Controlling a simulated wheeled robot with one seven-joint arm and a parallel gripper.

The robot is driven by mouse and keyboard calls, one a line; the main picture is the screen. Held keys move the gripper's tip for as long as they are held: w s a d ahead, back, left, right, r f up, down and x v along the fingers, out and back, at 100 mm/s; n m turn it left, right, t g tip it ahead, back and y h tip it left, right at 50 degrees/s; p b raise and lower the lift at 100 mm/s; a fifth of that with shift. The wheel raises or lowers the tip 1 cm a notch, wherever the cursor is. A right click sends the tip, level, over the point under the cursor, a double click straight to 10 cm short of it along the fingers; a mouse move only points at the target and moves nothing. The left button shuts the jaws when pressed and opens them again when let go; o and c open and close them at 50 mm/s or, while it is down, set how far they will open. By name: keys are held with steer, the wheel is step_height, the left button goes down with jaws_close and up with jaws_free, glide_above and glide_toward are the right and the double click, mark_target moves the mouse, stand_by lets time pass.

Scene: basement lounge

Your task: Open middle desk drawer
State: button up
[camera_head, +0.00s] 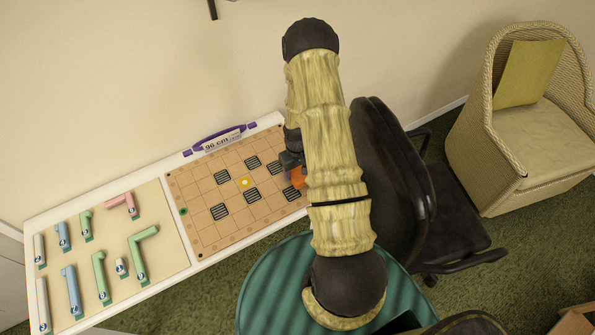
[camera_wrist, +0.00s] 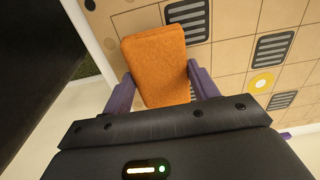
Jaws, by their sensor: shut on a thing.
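My gripper (camera_head: 291,162) is at the right end of a long white table (camera_head: 191,243), partly hidden by my arm in the head view. In the wrist view my gripper (camera_wrist: 162,88) has its two purple fingers closed on the sides of an orange block (camera_wrist: 158,62). The orange block (camera_head: 298,178) also shows in part in the head view, over the right side of a tan grid board. Whether the block touches the board is unclear. No desk drawer or drawer handle can be made out in either view.
The tan grid board (camera_head: 205,190) has dark striped patches and a yellow ring. Several coloured numbered pieces (camera_head: 100,268) lie on the table's left part. A black office chair (camera_head: 395,180) stands right of my arm, a wicker armchair (camera_head: 550,150) farther right. Green carpet (camera_head: 530,245) lies between.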

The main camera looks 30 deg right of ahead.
mark_target(296, 172)
steer(key=shift+f, duration=0.85)
steer(key=shift+f, duration=0.35)
steer(key=o, duration=0.9)
steer(key=shift+o, duration=0.2)
steer(key=shift+r, duration=0.15)
steer(key=shift+w+r, duration=0.15)
steer(key=shift+r, duration=0.3)
step_height(296, 172, up, 16)
steer(key=b, duration=0.3)
steer(key=shift+s+a+r+b, duration=0.2)
steer(key=shift+a+r+b, duration=0.05)
steer(key=shift+a+b, duration=0.15)
